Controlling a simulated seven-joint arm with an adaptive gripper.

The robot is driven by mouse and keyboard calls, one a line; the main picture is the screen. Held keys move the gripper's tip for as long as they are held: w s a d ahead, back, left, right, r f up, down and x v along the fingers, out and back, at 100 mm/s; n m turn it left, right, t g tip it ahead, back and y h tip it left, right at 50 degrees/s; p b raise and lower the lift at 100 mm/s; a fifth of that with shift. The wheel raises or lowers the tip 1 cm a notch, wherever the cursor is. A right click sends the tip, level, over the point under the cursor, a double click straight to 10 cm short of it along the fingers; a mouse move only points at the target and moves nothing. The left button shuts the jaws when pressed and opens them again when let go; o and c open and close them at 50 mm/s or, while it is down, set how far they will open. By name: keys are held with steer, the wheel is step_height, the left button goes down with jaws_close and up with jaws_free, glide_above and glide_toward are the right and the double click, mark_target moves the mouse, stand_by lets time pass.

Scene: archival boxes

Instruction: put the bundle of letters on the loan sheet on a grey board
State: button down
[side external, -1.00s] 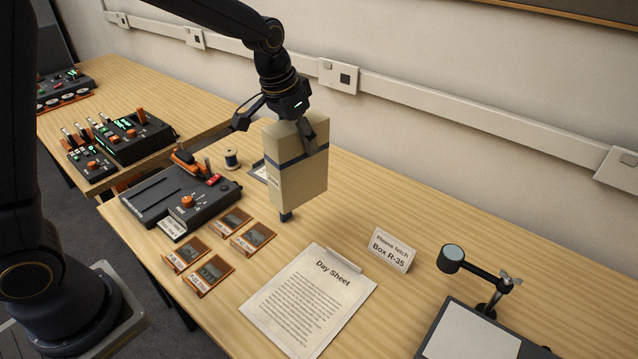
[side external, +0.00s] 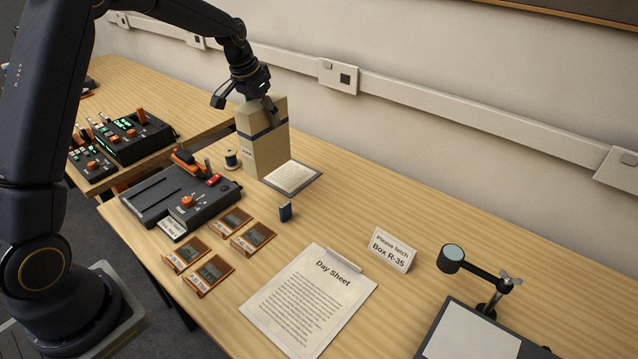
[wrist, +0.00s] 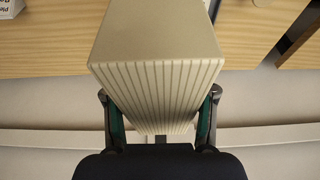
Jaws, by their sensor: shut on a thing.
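The bundle of letters (side external: 268,148) is a tall beige block with a dark band round its upper part. My gripper (side external: 268,108) is shut on its top and holds it upright. In the wrist view the ridged face of the bundle (wrist: 157,85) fills the space between the fingers (wrist: 160,110). The loan sheet (side external: 292,176) is a small printed page on a grey board (side external: 308,185), lying flat on the table. The bundle stands over the left part of the board in the side view and hides it. I cannot tell whether its base touches the sheet.
A thread spool (side external: 231,159) and a black control box (side external: 182,193) are left of the bundle. Table right of the board is clear.

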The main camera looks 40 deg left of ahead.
steer(key=w+a+f, duration=0.1)
steer(key=w+f, duration=0.6)
steer(key=f, duration=0.2)
steer(key=shift+a+f, duration=0.15)
steer(key=shift+f, duration=0.3)
steer(key=shift+f, duration=0.1)
steer(key=shift+c, duration=1.8)
jaws_free()
steer(key=shift+s, duration=0.1)
